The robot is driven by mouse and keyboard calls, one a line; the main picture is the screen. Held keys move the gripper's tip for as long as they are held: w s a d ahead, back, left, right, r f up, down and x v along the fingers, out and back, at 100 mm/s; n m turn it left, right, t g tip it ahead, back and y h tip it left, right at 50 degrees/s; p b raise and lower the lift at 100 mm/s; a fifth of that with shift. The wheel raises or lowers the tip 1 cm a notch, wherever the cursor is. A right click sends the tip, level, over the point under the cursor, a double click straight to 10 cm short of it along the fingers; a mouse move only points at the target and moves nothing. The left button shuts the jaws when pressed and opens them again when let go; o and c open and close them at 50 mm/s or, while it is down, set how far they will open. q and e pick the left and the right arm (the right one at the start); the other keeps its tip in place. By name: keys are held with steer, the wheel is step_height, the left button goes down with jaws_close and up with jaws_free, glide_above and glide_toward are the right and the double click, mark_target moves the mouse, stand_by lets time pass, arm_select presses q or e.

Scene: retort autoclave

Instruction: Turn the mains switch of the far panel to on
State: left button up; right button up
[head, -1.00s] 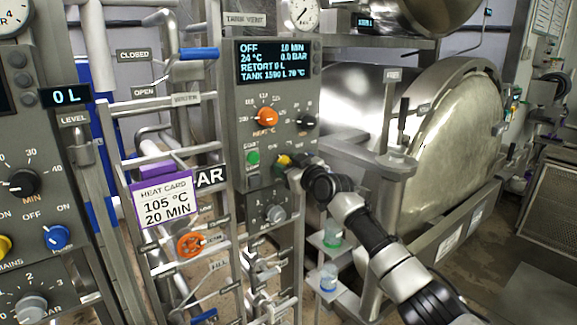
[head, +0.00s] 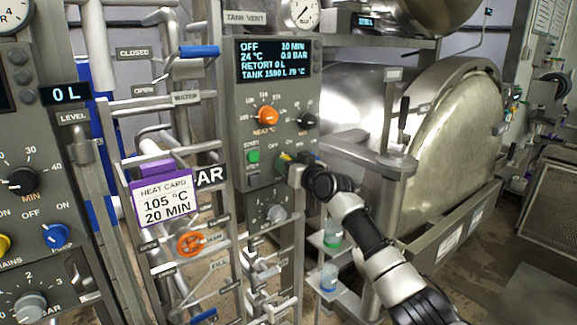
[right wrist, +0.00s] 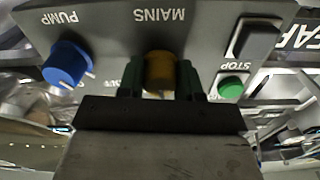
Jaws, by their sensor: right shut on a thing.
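The far panel (head: 240,130) stands in the middle of the head view, its display (head: 275,60) reading OFF, 24 °C and 0.0 BAR. Its mains switch is a yellow knob (right wrist: 158,68), under the upside-down MAINS label (right wrist: 160,15) in the right wrist view. My right gripper (head: 287,160) is at the panel's lower right, below the orange heat knob (head: 267,116). In the right wrist view its green fingertips (right wrist: 158,78) are shut on the mains switch, one on each side. The fingers partly hide the knob and its markings, so I cannot tell its setting. My left gripper is not in view.
The blue pump knob (right wrist: 66,64), green start button (right wrist: 231,87) and black stop button (right wrist: 254,38) sit close beside the fingers. A near panel (head: 30,130) stands at the left. Pipes and the orange valve wheel (head: 191,243) lie between the panels.

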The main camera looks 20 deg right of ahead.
steer(key=m, duration=0.3)
steer(key=shift+m+p, duration=0.75)
steer(key=shift+m, duration=1.45)
steer(key=o, duration=0.9)
steer(key=shift+s, duration=0.1)
steer(key=shift+b+v, duration=1.5)
steer(key=shift+v, duration=3.85)
